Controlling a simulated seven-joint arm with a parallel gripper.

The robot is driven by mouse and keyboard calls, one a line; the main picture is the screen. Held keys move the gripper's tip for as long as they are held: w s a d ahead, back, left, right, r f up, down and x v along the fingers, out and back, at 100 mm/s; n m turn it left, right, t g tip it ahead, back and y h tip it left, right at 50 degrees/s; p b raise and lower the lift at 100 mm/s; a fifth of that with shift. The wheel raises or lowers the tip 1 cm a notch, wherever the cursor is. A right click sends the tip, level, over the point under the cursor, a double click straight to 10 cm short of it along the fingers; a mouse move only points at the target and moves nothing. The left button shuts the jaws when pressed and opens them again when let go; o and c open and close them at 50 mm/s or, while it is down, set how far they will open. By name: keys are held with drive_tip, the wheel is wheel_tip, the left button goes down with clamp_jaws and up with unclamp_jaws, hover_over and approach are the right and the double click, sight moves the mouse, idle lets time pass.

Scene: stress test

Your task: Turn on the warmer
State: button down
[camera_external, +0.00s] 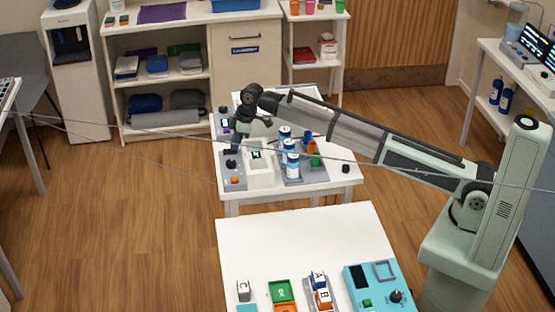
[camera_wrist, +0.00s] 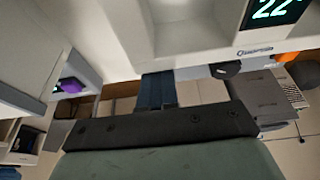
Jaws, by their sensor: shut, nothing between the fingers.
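What looks like the warmer is a white, box-like device (camera_external: 260,176) with a small lit display, on the white table below my gripper. In the wrist view, a white housing (camera_wrist: 208,48) fills the top, with a lit display (camera_wrist: 272,8) reading 22. A dark knob (camera_wrist: 225,70) sits just below its front edge, right of my fingers.
A grey unit with a black knob (camera_external: 231,163) and orange button (camera_external: 234,180) stands left of the white device. Blue-and-white bottles (camera_external: 292,162) stand to its right. A purple knob (camera_wrist: 72,85) shows at left in the wrist view. A nearer white table (camera_external: 300,240) holds several items.

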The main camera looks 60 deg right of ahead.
drive_tip(key=shift+w+a, duration=0.1)
drive_tip(key=shift+w+a+r, duration=0.3)
drive_tip(key=shift+w+a, duration=0.15)
drive_tip(key=shift+r, duration=0.1)
idle(0.3)
drive_tip(key=shift+r, duration=0.25)
drive_tip(key=v, duration=0.3)
drive_tip(key=shift+w+a+r, duration=0.15)
drive_tip(key=shift+r, duration=0.3)
drive_tip(key=s+d+v, duration=0.1)
drive_tip(key=v, duration=0.8)
drive_tip(key=shift+s+d, duration=0.25)
drive_tip(key=shift+f, duration=0.15)
